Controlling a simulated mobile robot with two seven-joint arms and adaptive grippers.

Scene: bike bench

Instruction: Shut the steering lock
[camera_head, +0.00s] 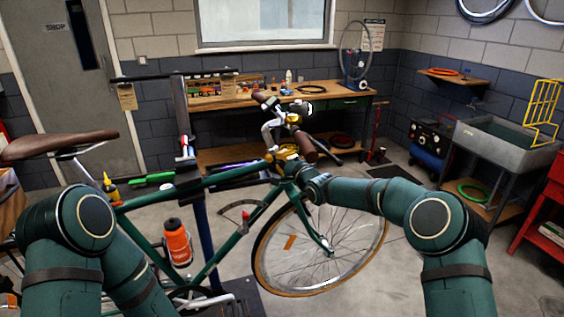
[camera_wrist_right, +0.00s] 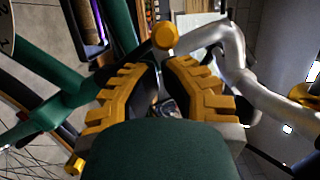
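The green bicycle (camera_head: 230,177) is held at the bench, its silver stem and handlebar (camera_head: 268,133) above the front wheel. My right gripper (camera_head: 284,156), with yellow fingers, is at the head of the frame, just below the handlebar. In the right wrist view, its two fingertips (camera_wrist_right: 160,67) are close together, with a narrow dark gap between them. A round gold knob (camera_wrist_right: 166,36) lies just beyond the tips, beside the silver stem (camera_wrist_right: 228,50). I cannot tell for sure which part is the steering lock, or whether the fingers touch anything. My left gripper is out of view.
An orange bottle (camera_head: 177,243) sits on the frame. A blue stand post (camera_head: 204,238) stands behind it. The wooden workbench (camera_head: 240,103) is at the back, with a grey sink (camera_head: 505,143) at the right. Floor right of the front wheel is clear.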

